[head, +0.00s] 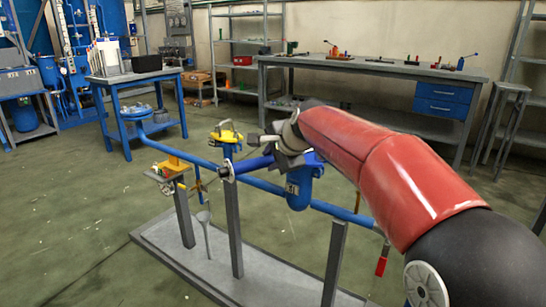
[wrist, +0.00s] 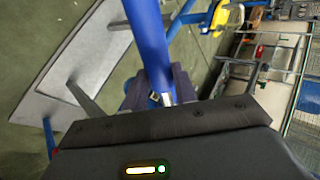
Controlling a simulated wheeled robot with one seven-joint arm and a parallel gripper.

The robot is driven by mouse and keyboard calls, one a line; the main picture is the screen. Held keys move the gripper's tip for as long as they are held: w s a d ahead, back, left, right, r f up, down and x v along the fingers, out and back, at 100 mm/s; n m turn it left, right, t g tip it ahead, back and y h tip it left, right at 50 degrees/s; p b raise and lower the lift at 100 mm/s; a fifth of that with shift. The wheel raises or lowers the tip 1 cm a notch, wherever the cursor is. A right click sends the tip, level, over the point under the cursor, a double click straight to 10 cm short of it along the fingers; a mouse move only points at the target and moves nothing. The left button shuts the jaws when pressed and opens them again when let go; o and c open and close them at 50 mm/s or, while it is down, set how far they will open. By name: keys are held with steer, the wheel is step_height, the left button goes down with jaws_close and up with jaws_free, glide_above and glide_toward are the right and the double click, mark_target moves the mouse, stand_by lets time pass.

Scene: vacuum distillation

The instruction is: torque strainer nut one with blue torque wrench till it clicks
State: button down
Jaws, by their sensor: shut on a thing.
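The blue torque wrench (head: 254,163) shows as a blue bar running left from my gripper (head: 287,148), with a dark round end at its left. In the wrist view, my gripper (wrist: 160,92) is shut on the wrench (wrist: 148,40), which stretches away from the jaws. The blue strainer body (head: 299,188) hangs from the blue pipe just below and right of my gripper. Strainer nut one cannot be made out; my gripper and arm cover the top of the strainer. Whether the wrench touches a nut cannot be told.
The pipe run stands on grey posts (head: 236,235) over a grey base plate (head: 180,250). A yellow-topped valve (head: 227,137) is left of my gripper. A red-handled lever (head: 381,262) hangs at the right. A workbench (head: 370,68) and blue cart (head: 135,80) stand behind. Floor at left is clear.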

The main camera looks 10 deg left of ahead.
steer(key=shift+r, duration=0.25)
steer(key=shift+w+a+m+h+p, duration=0.3)
steer(key=shift+w+a+m+p, duration=0.15)
steer(key=shift+p, duration=0.65)
steer(key=shift+w+a+f+m+t, duration=0.1)
steer(key=shift+w+a+m+t, duration=0.3)
steer(key=shift+w+a, duration=0.1)
steer(key=shift+s+d+f+n+b, duration=0.15)
steer(key=shift+s+d+n+b, duration=0.4)
steer(key=shift+d+b, duration=0.25)
steer(key=shift+s+d+n+g+b, duration=0.2)
steer(key=shift+s+n+g+b, duration=0.2)
steer(key=shift+s+d+n+g+y+b, duration=0.5)
steer(key=shift+s+d+n+y+b, duration=0.3)
steer(key=shift+d+b, duration=0.15)
